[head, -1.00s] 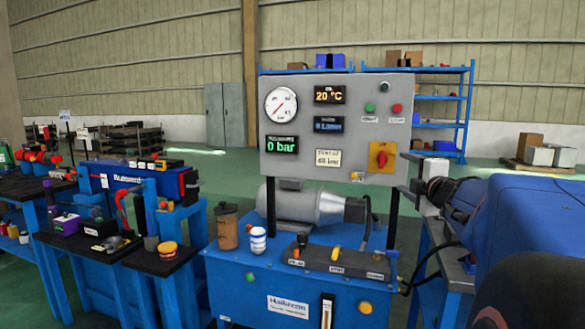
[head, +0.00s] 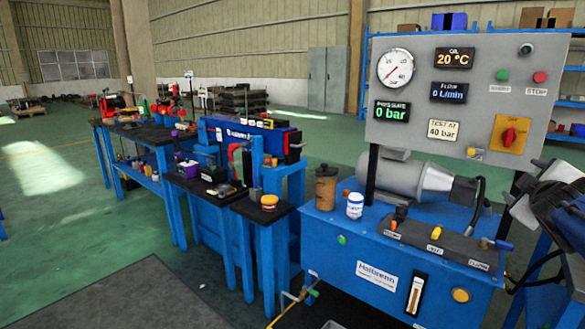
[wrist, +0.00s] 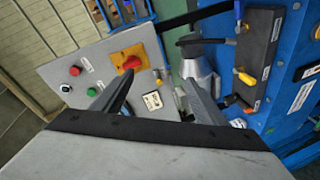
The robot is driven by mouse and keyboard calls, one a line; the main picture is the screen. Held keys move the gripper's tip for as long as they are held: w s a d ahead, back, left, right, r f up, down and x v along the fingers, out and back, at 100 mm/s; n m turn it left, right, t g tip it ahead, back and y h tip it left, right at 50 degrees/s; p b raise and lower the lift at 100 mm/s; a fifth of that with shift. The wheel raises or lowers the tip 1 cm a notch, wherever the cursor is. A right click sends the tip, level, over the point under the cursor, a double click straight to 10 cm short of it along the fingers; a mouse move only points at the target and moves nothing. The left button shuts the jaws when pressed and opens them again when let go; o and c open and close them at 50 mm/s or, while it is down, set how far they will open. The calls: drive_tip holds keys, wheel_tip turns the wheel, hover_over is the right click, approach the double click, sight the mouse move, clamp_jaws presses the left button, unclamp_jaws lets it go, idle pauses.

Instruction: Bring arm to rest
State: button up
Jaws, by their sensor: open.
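My gripper (wrist: 158,80) is open in the wrist view, its two dark fingers spread apart with nothing held between them. Beyond the fingers is the grey control panel (wrist: 88,80) with its red and yellow switch, tilted in this view. Part of my blue and black arm (head: 562,205) shows at the right edge of the head view, beside the blue hydraulic test stand (head: 335,240). I cannot make out the fingertips in the head view.
The upright panel (head: 405,125) carries a gauge and displays reading 20 °C and 0 bar. A brown canister (head: 326,188), a white jar (head: 355,206) and a lever block (head: 440,245) are on the stand. Cluttered workbenches stand left; green floor (head: 60,200) is clear at far left.

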drive_tip(key=s+a+f+m+g+y, duration=0.3)
drive_tip(key=s+a+f+g+y, duration=0.1)
drive_tip(key=s+a+f, duration=0.5)
drive_tip(key=s+a+f+m+g+y, duration=0.3)
drive_tip(key=s+a+f, duration=0.6)
drive_tip(key=a+f, duration=0.5)
drive_tip(key=shift+a+f+m+g+y, duration=0.3)
drive_tip(key=shift+a+m+g+y, duration=0.15)
drive_tip(key=shift+a+g, duration=0.65)
